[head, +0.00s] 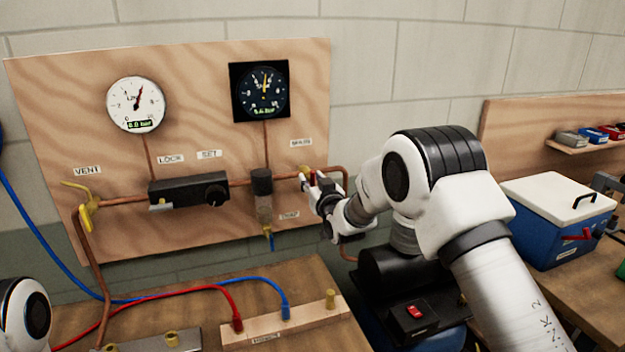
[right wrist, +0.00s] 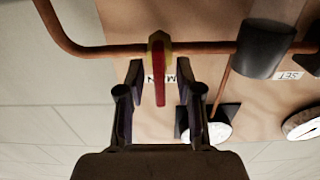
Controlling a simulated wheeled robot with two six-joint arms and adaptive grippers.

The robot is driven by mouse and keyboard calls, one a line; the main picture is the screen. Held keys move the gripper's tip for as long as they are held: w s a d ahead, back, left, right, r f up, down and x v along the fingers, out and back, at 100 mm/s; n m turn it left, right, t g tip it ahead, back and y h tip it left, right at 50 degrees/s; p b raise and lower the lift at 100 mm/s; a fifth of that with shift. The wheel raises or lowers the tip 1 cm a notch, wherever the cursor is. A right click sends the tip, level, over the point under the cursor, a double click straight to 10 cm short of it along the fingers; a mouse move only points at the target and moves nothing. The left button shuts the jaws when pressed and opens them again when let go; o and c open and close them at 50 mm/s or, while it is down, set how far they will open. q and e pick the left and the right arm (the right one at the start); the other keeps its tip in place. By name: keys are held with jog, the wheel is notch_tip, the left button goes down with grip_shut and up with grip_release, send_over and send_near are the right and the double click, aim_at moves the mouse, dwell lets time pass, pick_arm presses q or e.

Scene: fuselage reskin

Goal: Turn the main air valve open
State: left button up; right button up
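The main air valve (head: 304,171) is a yellow body on the copper pipe at the right side of the plywood panel, under a small label. In the right wrist view the valve (right wrist: 159,47) has a red lever (right wrist: 160,88) standing across the pipe. My right gripper (head: 315,188) is at the valve. In the right wrist view its two fingers (right wrist: 160,76) are apart, one on each side of the lever, with a gap on both sides. The head view partly hides the lever behind the gripper. My left gripper is out of view.
The panel (head: 210,75) carries a white gauge (head: 136,104), a black gauge (head: 260,91), a regulator (head: 188,190), a filter bowl (head: 263,207) and a yellow vent valve (head: 82,200). A black compressor (head: 400,275) stands below my right arm. A blue cooler (head: 555,225) is at right.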

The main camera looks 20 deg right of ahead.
grip_shut()
jog(key=n+b, duration=0.2)
jog(key=shift+f+b, duration=0.2)
jog(key=shift+b, duration=0.1)
jog(key=n+b, duration=0.4)
jog(key=shift+a, duration=0.15)
jog(key=n+b, duration=0.4)
jog(key=n, duration=0.2)
jog(key=n+b, duration=0.4)
jog(key=n, duration=0.2)
jog(key=shift+a+f, duration=0.15)
jog(key=shift+f, duration=0.05)
